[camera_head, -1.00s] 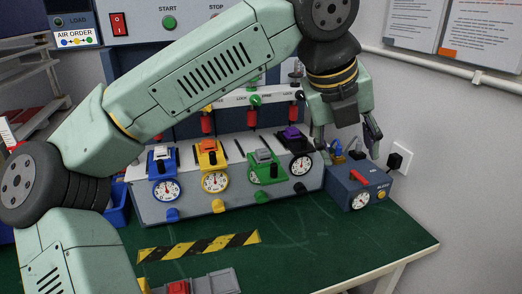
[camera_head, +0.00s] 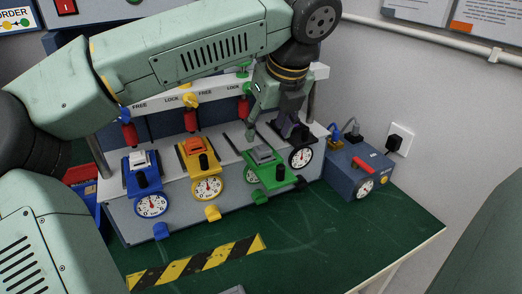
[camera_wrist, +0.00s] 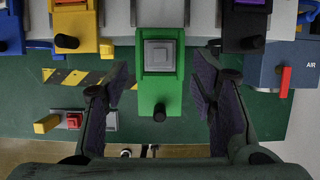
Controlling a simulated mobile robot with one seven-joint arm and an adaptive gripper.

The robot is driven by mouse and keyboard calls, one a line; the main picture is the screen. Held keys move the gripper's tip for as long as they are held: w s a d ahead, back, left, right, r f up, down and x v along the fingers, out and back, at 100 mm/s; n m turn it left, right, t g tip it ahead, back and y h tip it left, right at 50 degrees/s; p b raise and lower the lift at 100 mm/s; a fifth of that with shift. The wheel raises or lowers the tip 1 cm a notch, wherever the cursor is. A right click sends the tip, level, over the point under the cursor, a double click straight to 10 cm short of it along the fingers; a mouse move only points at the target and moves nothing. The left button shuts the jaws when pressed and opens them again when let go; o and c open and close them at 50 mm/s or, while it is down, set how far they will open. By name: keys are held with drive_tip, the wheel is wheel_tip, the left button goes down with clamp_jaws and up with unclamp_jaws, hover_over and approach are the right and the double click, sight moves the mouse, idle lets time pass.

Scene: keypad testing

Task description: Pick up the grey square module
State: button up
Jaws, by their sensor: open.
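The grey square module (camera_head: 262,153) sits on the green fixture (camera_head: 270,176), second from the right in the row on the bench. In the wrist view, the grey module (camera_wrist: 160,53) is near the top centre, with the green fixture and its black knob below it in the picture. My gripper (camera_head: 274,130) is open and empty, just above and behind the green fixture in the head view. In the wrist view, my gripper's two fingers (camera_wrist: 158,85) stand wide apart, one on each side of the green fixture. No contact with the module shows.
The yellow fixture (camera_head: 204,180) and blue fixture (camera_head: 148,190) stand to the left. A black fixture (camera_head: 290,132), partly hidden by my gripper, stands close on the right. A blue AIR box (camera_head: 356,168) is farther right.

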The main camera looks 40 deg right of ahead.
sight(262, 146)
drive_tip(key=shift+p+x, duration=1.1)
drive_tip(key=shift+x, duration=1.75)
drive_tip(key=shift+w, duration=0.15)
drive_tip(key=shift+r, duration=0.1)
drive_tip(key=c, duration=1.2)
